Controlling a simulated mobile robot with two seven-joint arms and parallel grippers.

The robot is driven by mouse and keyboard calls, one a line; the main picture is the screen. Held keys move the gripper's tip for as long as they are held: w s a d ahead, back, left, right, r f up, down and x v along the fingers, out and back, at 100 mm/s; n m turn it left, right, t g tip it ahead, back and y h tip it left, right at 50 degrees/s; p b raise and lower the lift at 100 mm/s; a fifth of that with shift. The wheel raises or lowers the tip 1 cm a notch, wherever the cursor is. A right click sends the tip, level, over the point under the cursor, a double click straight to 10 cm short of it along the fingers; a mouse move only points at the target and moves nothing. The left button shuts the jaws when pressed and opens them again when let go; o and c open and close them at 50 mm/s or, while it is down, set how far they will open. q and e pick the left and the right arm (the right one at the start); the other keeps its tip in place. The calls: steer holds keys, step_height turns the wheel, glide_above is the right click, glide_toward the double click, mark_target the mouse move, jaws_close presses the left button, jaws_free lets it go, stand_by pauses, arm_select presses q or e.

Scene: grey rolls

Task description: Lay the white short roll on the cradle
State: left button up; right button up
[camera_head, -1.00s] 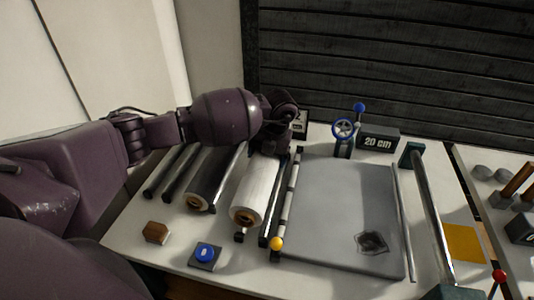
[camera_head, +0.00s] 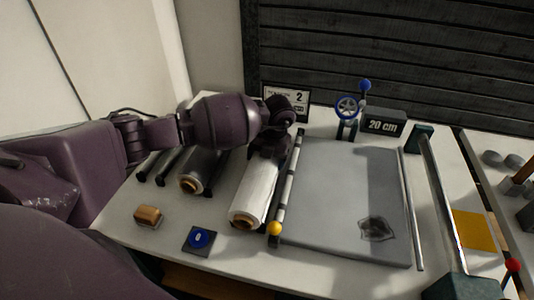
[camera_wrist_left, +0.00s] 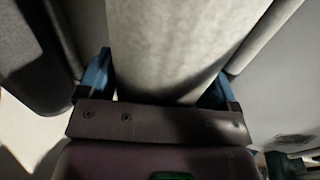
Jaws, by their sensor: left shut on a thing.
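The white short roll (camera_head: 257,190) lies lengthwise from front to back, left of the striped rod, with a brown core at its near end. My left gripper (camera_head: 268,150) is shut on its far part. In the left wrist view the pale roll (camera_wrist_left: 180,40) sits between the two blue fingertips (camera_wrist_left: 157,82). Dark cradle rails (camera_head: 168,165) show at the left; rails beside or under the white roll are hidden now. I cannot tell whether the roll touches anything below. My right gripper is not in view.
A dark roll (camera_head: 203,170) lies left of the white one. A blue button (camera_head: 199,239) and a brown block (camera_head: 148,215) sit in front. A "20 cm" block (camera_head: 384,122) stands behind.

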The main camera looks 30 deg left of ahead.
arm_select(q)
steer(key=o, duration=1)
steer(key=r, duration=0.3)
steer(key=d+r, duration=0.1)
steer(key=r, duration=0.2)
steer(key=r+p, duration=0.1)
steer(key=r, duration=0.2)
steer(key=shift+w+d+r, duration=0.25)
steer(key=shift+d+r, duration=0.05)
steer(key=shift+d, duration=0.1)
steer(key=shift+d+r, duration=0.1)
steer(key=shift+r, duration=0.35)
